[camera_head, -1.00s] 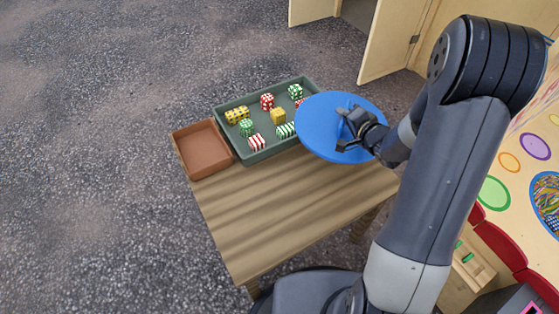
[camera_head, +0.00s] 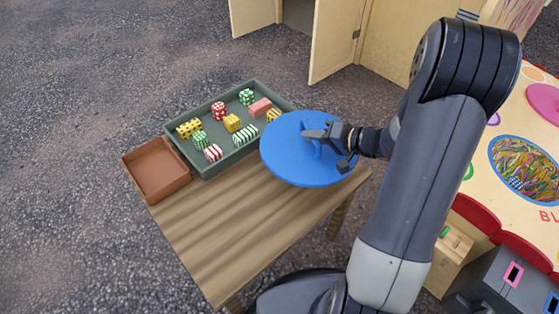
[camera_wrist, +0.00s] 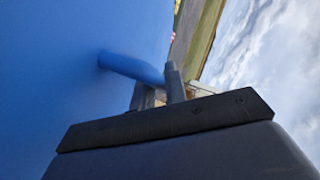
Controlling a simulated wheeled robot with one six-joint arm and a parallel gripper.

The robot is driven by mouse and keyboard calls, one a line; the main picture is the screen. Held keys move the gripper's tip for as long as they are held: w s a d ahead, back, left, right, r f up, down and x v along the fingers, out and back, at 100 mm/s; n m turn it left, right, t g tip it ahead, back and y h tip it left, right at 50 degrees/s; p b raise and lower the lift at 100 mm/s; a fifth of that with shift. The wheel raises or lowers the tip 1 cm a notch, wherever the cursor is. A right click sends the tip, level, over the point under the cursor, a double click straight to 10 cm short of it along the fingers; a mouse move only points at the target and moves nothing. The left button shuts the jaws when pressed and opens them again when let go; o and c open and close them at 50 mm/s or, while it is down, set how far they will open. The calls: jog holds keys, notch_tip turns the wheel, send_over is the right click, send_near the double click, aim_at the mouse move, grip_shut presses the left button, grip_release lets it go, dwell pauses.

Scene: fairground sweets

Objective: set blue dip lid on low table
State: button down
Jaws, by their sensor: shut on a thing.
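The blue dip lid (camera_head: 290,160) is a large round disc with a raised handle. My gripper (camera_head: 328,140) is shut on that handle and holds the lid over the right part of the low table (camera_head: 220,240). In the head view I cannot tell how far the lid is above the wooden top. In the wrist view the lid (camera_wrist: 70,60) fills the left side, and the gripper fingers (camera_wrist: 160,90) meet at its handle. The lid hides the table's far right corner and part of the green tray's right end.
A green tray (camera_head: 208,172) with several patterned blocks stands at the table's back. A brown tray (camera_head: 157,170) is at its left. The table's front middle is bare. A wooden stall with an open door (camera_head: 335,45) is behind, and a colourful counter (camera_head: 510,110) is at right.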

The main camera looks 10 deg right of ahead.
notch_tip(320, 180, down, 10)
jog(key=b, duration=0.4)
jog(key=shift+b, duration=0.35)
jog(key=shift+r, duration=0.1)
jog(key=c, duration=1.4)
grip_release()
jog(key=shift+c, duration=0.2)
